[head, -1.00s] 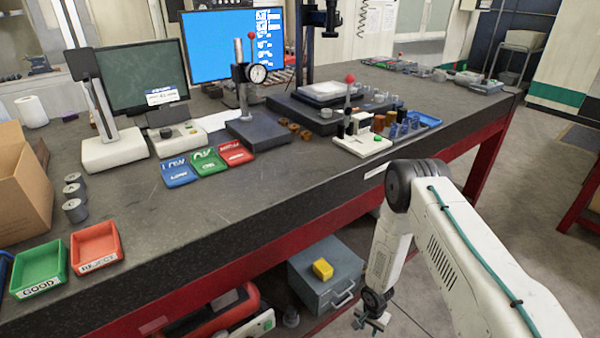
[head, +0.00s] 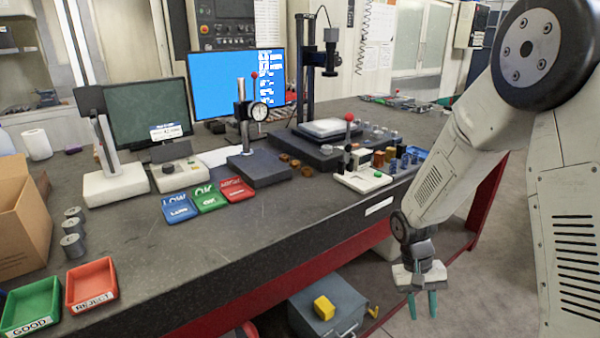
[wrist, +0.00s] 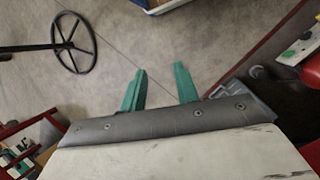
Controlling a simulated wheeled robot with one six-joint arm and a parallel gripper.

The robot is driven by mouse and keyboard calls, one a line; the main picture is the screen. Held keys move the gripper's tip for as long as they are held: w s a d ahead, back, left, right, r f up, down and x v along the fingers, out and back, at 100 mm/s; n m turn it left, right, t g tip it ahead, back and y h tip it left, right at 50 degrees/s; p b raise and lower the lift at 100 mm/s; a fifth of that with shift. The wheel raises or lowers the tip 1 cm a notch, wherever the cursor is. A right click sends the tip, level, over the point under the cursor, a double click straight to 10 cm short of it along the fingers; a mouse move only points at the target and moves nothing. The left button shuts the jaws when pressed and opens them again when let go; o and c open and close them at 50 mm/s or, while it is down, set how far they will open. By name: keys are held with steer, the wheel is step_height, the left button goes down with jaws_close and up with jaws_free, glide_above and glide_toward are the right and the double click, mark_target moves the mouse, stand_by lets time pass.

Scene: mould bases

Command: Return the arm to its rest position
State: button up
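My gripper (head: 422,303) hangs pointing down in front of the bench's red front edge, at the lower right of the head view. Its two green fingers are apart with nothing between them. In the wrist view the fingers (wrist: 160,88) also stand apart, with bare floor between them. My white arm is folded, with its elbow high at the right of the head view. My gripper touches nothing that I can see.
The dark bench top (head: 300,215) bears red, green and blue trays, a dial gauge stand (head: 243,115) and monitors. A grey box (head: 325,308) with a yellow block (head: 324,307) sits below the bench. The wrist view shows a black handwheel (wrist: 73,42) and open floor.

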steer(key=s+a+r+t+y, duration=0.1)
steer(key=s+r+t, duration=0.1)
steer(key=s+r, duration=0.8)
steer(key=s+a+r+n+t+y, duration=0.1)
steer(key=s+r+t, duration=0.2)
steer(key=s+r, duration=0.8)
steer(key=shift+r, duration=3.25)
